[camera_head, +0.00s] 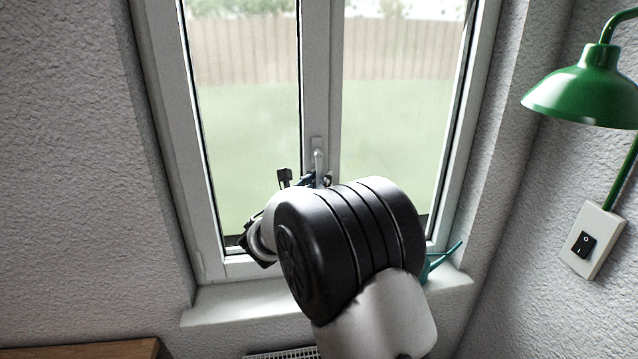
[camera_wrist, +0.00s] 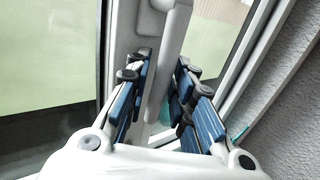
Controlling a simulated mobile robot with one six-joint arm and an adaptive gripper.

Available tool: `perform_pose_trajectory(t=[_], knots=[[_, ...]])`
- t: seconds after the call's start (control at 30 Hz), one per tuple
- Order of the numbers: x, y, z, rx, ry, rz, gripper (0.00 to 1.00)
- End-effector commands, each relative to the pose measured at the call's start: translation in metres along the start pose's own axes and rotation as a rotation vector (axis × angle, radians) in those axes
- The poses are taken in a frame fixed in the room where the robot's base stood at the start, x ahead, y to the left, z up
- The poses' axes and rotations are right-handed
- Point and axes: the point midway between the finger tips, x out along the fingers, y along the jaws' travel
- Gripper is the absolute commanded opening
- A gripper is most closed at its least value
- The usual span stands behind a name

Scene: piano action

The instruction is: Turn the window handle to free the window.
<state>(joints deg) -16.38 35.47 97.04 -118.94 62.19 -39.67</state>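The window handle (camera_head: 318,158) is a light grey lever on the middle post of the closed white window (camera_head: 316,60). It points straight down. In the wrist view the handle (camera_wrist: 171,45) runs down between the two blue-padded fingers of my gripper (camera_wrist: 164,68). The fingers are apart, one on each side of the lever, and a gap shows on the right side. Contact on the left side cannot be told. In the head view my gripper (camera_head: 308,181) is at the handle's lower end, and my arm hides most of it.
A white sill (camera_head: 235,303) runs below the window, with a teal object (camera_head: 441,258) at its right, partly behind my arm. A green lamp (camera_head: 590,90) and a light switch (camera_head: 586,243) are on the right wall. A wooden edge (camera_head: 90,350) shows at lower left.

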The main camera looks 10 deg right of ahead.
Motion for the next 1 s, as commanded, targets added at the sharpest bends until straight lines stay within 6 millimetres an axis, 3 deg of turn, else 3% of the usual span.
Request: perform_pose_trajectory(t=[0.37,1.0], knots=[[-0.0005,0.0001,0.0001,0.001,0.0,0.0,0.0],[-0.0022,0.0025,0.0003,0.009,0.006,0.001,0.0]])
